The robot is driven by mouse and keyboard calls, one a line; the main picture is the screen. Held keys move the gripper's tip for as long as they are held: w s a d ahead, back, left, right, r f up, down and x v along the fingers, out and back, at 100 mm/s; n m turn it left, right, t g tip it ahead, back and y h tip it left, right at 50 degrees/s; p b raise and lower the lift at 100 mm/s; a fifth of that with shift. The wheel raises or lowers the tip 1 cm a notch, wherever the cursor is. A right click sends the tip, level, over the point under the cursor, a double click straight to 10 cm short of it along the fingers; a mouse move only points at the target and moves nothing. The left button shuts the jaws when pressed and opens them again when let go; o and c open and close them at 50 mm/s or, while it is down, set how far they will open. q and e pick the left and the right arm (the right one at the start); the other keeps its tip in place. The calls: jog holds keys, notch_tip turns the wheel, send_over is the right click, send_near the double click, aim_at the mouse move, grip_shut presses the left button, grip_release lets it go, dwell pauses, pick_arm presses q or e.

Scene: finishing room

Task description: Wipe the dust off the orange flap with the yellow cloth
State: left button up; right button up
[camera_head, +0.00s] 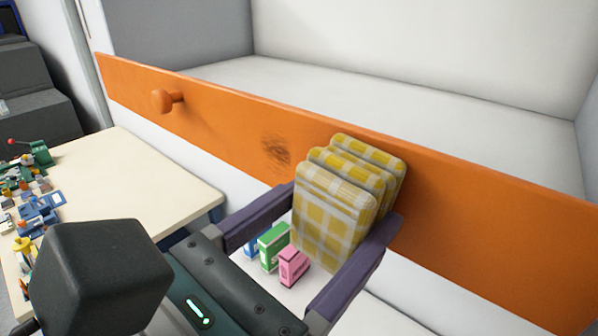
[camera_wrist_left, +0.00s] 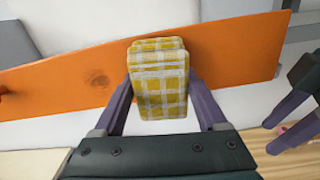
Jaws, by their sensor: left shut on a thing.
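The orange flap (camera_head: 225,122) runs slantwise across the head view, with a round knob (camera_head: 163,100) near its left end. A dark dust smudge (camera_head: 276,150) lies on its face, left of the cloth; it also shows in the left wrist view (camera_wrist_left: 96,78). My left gripper (camera_head: 340,208) is shut on the folded yellow-and-white checked cloth (camera_head: 335,222). The cloth stands upright before the flap and overlaps it in view; I cannot tell whether they touch. My right gripper (camera_wrist_left: 292,120) shows only at the right edge of the left wrist view, its fingers apart.
Small blue, green (camera_head: 273,247) and pink (camera_head: 294,266) boxes stand below, behind my left gripper. A pale table (camera_head: 140,185) at the left carries several small tools and parts (camera_head: 38,215). A white-grey compartment (camera_head: 400,95) lies open behind the flap.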

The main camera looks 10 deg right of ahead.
aim_at(260, 144)
pick_arm(q)
jog(key=shift+w+a+f+b, duration=0.1)
jog(key=shift+w+a+b, duration=0.3)
jog(key=shift+w, duration=0.25)
jog(key=shift+w+a+b, duration=0.25)
jog(key=shift+w+a, duration=0.15)
jog(key=shift+w, duration=0.25)
jog(key=shift+w+a, duration=0.35)
jog(key=shift+w, duration=0.1)
jog(key=shift+w+a+b, duration=1.1)
jog(key=shift+w+a, duration=0.05)
jog(key=shift+w, duration=0.3)
jog(key=shift+w+a+b, duration=0.4)
jog(key=shift+w+b, duration=0.1)
jog(key=shift+w, duration=0.15)
jog(key=shift+w+a+b, duration=0.4)
jog(key=shift+w+b, duration=0.1)
jog(key=shift+w, duration=0.1)
jog(key=shift+w+a, duration=0.25)
jog(key=shift+w, duration=0.15)
jog(key=shift+a, duration=0.1)
